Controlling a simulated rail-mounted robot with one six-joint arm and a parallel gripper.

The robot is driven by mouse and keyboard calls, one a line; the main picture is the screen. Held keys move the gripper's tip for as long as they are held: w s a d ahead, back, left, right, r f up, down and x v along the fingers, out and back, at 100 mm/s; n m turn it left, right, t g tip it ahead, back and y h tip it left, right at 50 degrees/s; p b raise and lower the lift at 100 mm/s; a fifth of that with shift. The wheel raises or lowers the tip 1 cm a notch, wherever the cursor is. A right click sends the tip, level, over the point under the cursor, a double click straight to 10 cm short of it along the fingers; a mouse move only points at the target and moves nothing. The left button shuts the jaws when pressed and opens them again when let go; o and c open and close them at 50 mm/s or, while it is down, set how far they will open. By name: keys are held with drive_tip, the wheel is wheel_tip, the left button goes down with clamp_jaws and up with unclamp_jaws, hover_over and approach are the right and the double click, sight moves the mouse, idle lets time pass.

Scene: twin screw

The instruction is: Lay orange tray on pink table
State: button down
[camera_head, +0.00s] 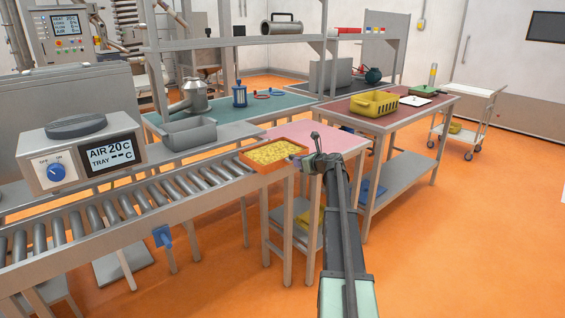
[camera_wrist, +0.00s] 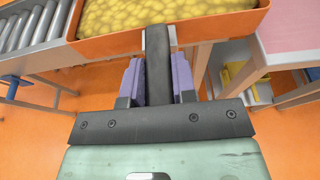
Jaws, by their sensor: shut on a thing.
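The orange tray (camera_head: 262,172), full of yellow pieces, is at the right end of the roller conveyor, beside the left edge of the pink table (camera_head: 335,141). My gripper (camera_head: 302,161) is shut on the tray's near right side. In the wrist view, my gripper (camera_wrist: 158,38) overlaps the tray's orange wall (camera_wrist: 105,45). Rollers lie left of the tray and the pink table (camera_wrist: 288,30) is at the right. The tray looks about level. I cannot tell whether it still touches the rollers.
The pink tabletop looks bare. A dark red table (camera_head: 365,123) with a yellow crate (camera_head: 374,104) stands behind to the right. The control box (camera_head: 82,155) is at the left.

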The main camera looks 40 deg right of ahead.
drive_tip(key=s+d, duration=0.1)
drive_tip(key=s, duration=1)
drive_tip(key=shift+r, duration=0.1)
